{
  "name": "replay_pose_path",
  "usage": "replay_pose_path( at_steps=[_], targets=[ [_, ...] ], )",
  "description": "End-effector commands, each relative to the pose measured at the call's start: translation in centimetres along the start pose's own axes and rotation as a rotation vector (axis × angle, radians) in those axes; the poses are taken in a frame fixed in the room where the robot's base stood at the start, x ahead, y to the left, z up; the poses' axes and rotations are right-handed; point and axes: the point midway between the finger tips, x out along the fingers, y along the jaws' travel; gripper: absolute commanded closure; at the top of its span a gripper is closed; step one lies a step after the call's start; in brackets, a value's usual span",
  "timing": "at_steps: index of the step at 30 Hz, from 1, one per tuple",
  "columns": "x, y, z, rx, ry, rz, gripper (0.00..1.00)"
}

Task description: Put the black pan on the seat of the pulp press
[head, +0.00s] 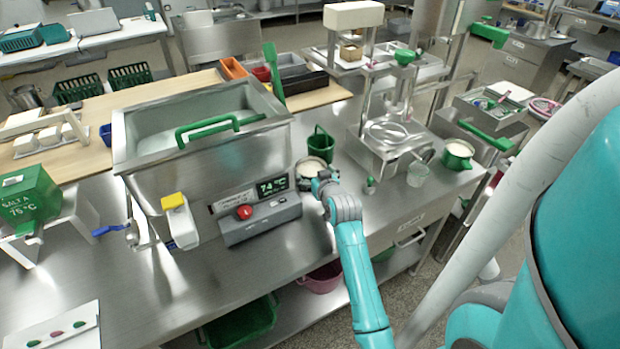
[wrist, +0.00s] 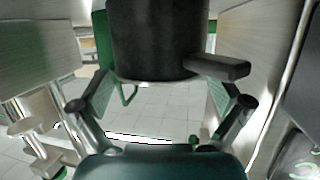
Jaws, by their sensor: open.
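The black pan (wrist: 155,40) fills the upper middle of the wrist view, its short handle (wrist: 220,68) pointing right. In the head view, a round dark-sided pan with pale contents (head: 309,167), apparently the same one, stands on the steel counter, partly hidden by my gripper. My gripper (head: 322,181) is right beside it. In the wrist view my gripper (wrist: 166,80) is open, its fingers to either side of the pan's lower part; contact cannot be told. A steel stand with uprights and a round ringed plate (head: 393,131), which looks like the pulp press, stands to the right.
A green cup (head: 320,145) stands just behind the pan. The control box (head: 262,218) and large steel tank (head: 205,165) are to the left. The front counter is mostly clear.

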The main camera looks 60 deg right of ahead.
Motion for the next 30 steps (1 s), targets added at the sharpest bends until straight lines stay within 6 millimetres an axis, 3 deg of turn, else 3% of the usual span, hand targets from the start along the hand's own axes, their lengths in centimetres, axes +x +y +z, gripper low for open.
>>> replay_pose_path(
  at_steps=[4, 12, 22, 30],
  targets=[
    [0.0, 0.0, 0.0, 0.0, 0.0, 0.0, 0.03],
    [-0.1, 0.0, -0.1, 0.0, 0.002, 0.0, 0.7],
    [-0.2, 0.0, -0.5, 0.0, 0.003, 0.0, 0.71],
    [-1.0, 0.0, -3.1, 0.0, 0.005, 0.001, 0.71]
  ],
)
